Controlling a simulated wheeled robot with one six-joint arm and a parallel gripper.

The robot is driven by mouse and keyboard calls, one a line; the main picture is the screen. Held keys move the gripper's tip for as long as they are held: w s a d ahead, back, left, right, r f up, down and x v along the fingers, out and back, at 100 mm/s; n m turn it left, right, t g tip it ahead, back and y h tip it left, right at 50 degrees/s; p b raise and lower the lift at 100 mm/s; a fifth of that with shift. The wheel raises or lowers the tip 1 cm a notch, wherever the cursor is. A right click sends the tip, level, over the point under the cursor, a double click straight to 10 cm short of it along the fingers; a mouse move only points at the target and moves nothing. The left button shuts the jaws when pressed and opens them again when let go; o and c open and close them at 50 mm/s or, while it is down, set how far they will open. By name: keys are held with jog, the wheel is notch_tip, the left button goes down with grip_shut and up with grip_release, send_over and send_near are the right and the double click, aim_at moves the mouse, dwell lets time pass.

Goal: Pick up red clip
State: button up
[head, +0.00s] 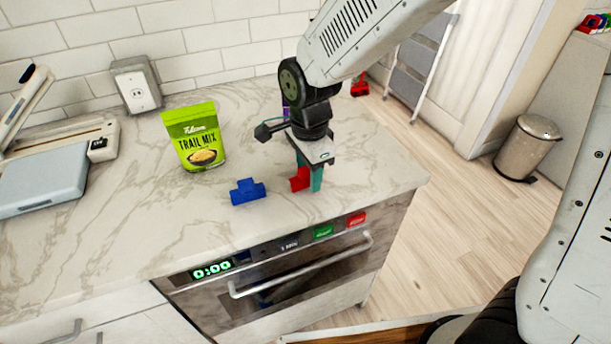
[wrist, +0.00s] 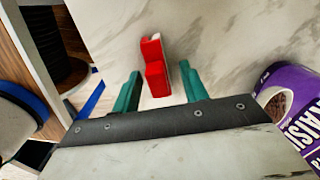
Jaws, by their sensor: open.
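The red clip (head: 299,180) sits on the marble counter near its front edge, just left of my gripper's green fingers in the head view. In the wrist view the red clip (wrist: 155,66) lies between and a little beyond the two green fingertips. My gripper (head: 309,174) points down at the counter, and its fingers are apart in the wrist view (wrist: 160,85). I see no finger closed on the clip. In the head view a finger hides part of the clip's right side.
A blue clip (head: 248,191) lies left of the red one. A green trail mix bag (head: 194,137) stands behind it. A purple container (wrist: 292,100) is close on the right in the wrist view. The counter's front edge, above the oven (head: 290,270), is near.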

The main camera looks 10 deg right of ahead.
grip_shut()
dwell(0.3)
